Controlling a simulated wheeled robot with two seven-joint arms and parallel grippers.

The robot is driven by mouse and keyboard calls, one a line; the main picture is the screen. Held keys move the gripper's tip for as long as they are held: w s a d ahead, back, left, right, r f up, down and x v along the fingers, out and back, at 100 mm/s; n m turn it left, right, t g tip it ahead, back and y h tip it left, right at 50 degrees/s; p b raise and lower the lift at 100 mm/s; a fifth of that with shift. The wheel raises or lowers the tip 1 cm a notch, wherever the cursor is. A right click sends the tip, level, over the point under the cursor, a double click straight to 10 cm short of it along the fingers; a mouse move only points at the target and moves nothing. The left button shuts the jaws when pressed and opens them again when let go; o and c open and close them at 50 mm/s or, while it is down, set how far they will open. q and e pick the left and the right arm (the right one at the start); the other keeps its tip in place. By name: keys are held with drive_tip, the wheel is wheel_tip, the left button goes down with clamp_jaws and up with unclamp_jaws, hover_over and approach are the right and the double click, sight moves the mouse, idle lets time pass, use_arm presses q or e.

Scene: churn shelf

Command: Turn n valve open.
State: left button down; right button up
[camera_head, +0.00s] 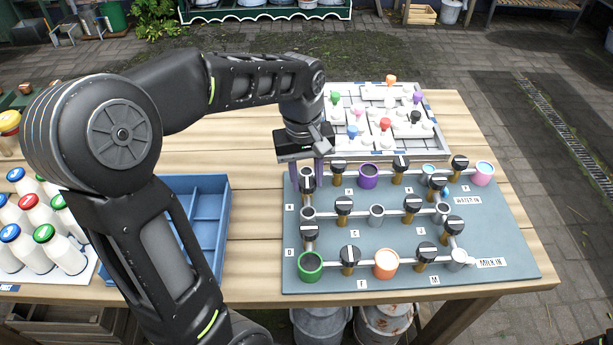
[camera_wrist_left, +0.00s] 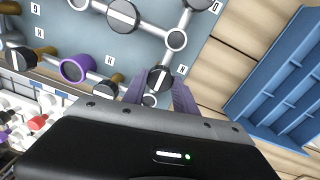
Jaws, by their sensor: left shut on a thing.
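The valve board (camera_head: 470,260) is a grey-blue panel with pale pipes, coloured cups and black knobs with white bars. My left gripper (camera_head: 308,184) reaches down at its far left corner. Its purple fingers stand either side of a black valve knob (camera_head: 307,186), shut on it. In the left wrist view the knob (camera_wrist_left: 160,78) shows between the fingertips (camera_wrist_left: 160,84), with its white bar visible. A small letter label (camera_wrist_left: 182,70) sits beside it, looking like N but too small to be sure. Whether the valve is open I cannot tell. My right gripper is not in view.
Other knobs, such as one on the middle row (camera_head: 343,205), and a purple cup (camera_head: 368,176) stand close by. A white panel with coloured knobs (camera_head: 436,150) lies behind the board. A blue divided tray (camera_head: 222,195) and capped bottles (camera_head: 62,252) are left.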

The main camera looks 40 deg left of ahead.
sight(305, 182)
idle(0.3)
use_arm(q)
drive_tip(key=c, duration=1)
unclamp_jaws()
drive_tip(key=shift+o, duration=0.2)
drive_tip(key=shift+r, duration=0.1)
wheel_tip(305, 182, up, 8)
drive_tip(key=shift+s+a+f, duration=0.1)
drive_tip(key=shift+a+f, duration=0.05)
drive_tip(key=shift+f, duration=0.05)
